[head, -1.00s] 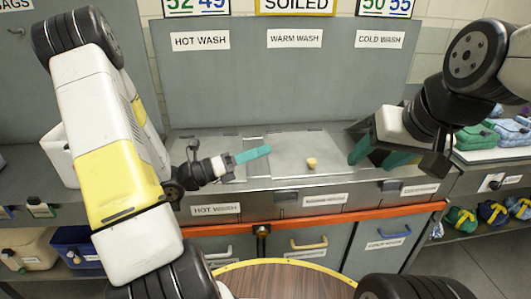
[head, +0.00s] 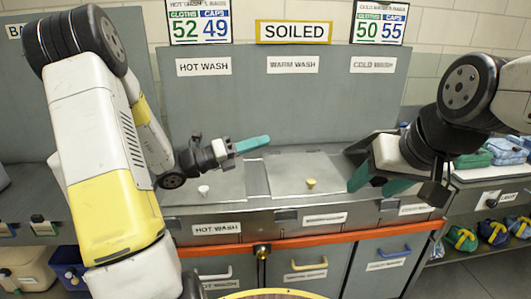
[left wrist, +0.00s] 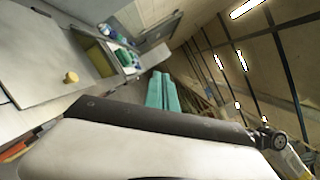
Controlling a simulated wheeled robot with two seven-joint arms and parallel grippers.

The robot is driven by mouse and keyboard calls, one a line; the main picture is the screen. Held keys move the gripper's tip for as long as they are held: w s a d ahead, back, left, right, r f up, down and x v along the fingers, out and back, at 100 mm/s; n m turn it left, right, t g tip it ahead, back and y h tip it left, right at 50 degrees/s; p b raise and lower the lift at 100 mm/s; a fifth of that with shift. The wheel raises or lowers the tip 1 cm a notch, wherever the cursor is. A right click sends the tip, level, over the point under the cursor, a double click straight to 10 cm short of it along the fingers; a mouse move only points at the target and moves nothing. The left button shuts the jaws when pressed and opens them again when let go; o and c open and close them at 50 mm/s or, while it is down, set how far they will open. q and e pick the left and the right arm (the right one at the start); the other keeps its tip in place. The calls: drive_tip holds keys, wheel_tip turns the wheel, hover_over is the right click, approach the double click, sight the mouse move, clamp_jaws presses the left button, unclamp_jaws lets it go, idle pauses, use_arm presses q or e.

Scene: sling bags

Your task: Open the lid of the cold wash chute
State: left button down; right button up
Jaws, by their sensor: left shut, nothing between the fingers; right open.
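The cold wash chute lies at the right of the counter under the "COLD WASH" sign (head: 373,64). My right gripper (head: 380,184) is open over that area, teal fingers apart and pointing down. It hides most of the chute top, so I cannot tell from the head view how its lid stands or whether a finger touches it. My left gripper (head: 268,140) is shut and empty, above the back of the counter between the hot and warm chutes. Its teal fingers also show in the left wrist view (left wrist: 162,92). That view shows an olive recess (left wrist: 97,55) beyond the warm lid.
The warm wash lid (head: 285,170) lies flat with a yellow knob (head: 311,183). The hot wash lid (head: 225,185) has a white knob (head: 204,190). An orange rail (head: 300,243) runs along the front. Folded bags (head: 505,150) lie on the right.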

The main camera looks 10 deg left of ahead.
use_arm(q)
drive_tip(key=r, duration=0.1)
drive_tip(key=w+r, duration=0.1)
drive_tip(key=w+r+n, duration=0.1)
drive_tip(key=shift+w+a+r, duration=0.1)
drive_tip(key=shift+a, duration=0.2)
use_arm(e)
drive_tip(key=shift+s, duration=0.35)
idle(0.7)
